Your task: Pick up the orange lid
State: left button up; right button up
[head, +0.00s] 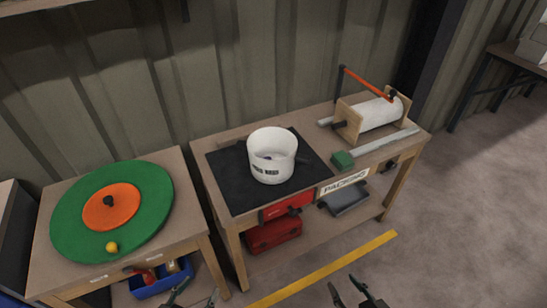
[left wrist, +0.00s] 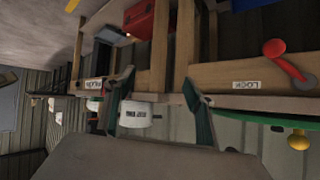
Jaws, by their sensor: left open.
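The orange lid (head: 111,207) is a flat disc with a black knob, lying on the round green disc (head: 150,190) on the left table. My left gripper (head: 199,288) is open and empty at the bottom of the head view, in front of the tables and well apart from the lid. Its two fingers (left wrist: 160,80) stand apart in the left wrist view, with nothing between them but the tables behind. The orange lid cannot be made out there. My right gripper (head: 343,284) shows at the bottom edge, fingers apart, nothing seen between them.
A yellow ball knob (head: 112,247) sits near the green disc's front edge. A white tub (head: 272,157) stands on a black mat (head: 232,186) on the right table, with a paper-roll holder (head: 375,115) behind. A blue bin (head: 150,287) is below the left table.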

pick_arm(q)
jog(key=shift+w, duration=0.1)
dwell(0.3)
jog(key=shift+w+r, duration=0.1)
jog(key=shift+r, duration=0.1)
jog(key=c, duration=0.4)
